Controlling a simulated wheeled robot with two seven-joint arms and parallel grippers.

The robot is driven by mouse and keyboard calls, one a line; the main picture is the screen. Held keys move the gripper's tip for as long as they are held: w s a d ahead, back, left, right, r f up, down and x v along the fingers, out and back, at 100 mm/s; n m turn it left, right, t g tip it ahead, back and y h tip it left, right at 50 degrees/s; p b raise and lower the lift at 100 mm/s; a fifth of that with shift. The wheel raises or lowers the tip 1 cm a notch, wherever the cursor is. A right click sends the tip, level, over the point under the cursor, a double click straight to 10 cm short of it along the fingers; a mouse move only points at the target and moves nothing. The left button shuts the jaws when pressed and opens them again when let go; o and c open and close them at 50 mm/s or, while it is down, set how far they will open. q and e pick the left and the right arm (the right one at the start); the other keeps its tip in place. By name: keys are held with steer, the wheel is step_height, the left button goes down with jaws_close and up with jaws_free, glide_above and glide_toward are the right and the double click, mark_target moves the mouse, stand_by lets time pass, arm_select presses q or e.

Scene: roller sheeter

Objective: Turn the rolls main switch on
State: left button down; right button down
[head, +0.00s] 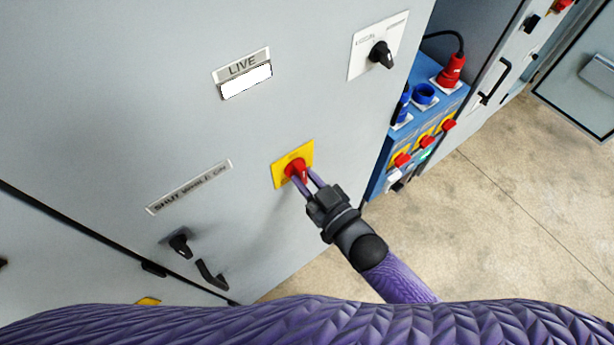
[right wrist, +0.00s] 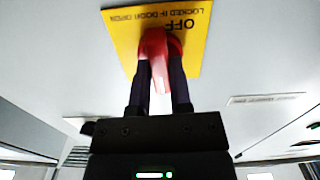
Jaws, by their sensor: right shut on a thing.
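The main switch is a red rotary handle (head: 296,168) on a yellow plate (head: 279,173) on the grey cabinet door. In the right wrist view, the red handle (right wrist: 158,62) sits between my finger pads, and the yellow plate (right wrist: 124,32) reads OFF and LOCKED IF DOOR OPEN, upside down. My right gripper (head: 308,181) is shut on the red handle; it also shows in the right wrist view (right wrist: 159,84). The fingers partly hide the handle. My left gripper is not in view.
A LIVE label (head: 242,67) with a white panel is above the switch. A black selector knob (head: 381,54) is at the upper right; another black knob (head: 179,242) and a black door handle (head: 210,274) are at the lower left. A blue socket box (head: 408,135) stands to the right.

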steer(key=shift+m, duration=0.3)
stand_by(0.4)
steer(key=c, duration=0.5)
jaws_free()
steer(key=shift+c, duration=0.2)
steer(key=v, duration=1)
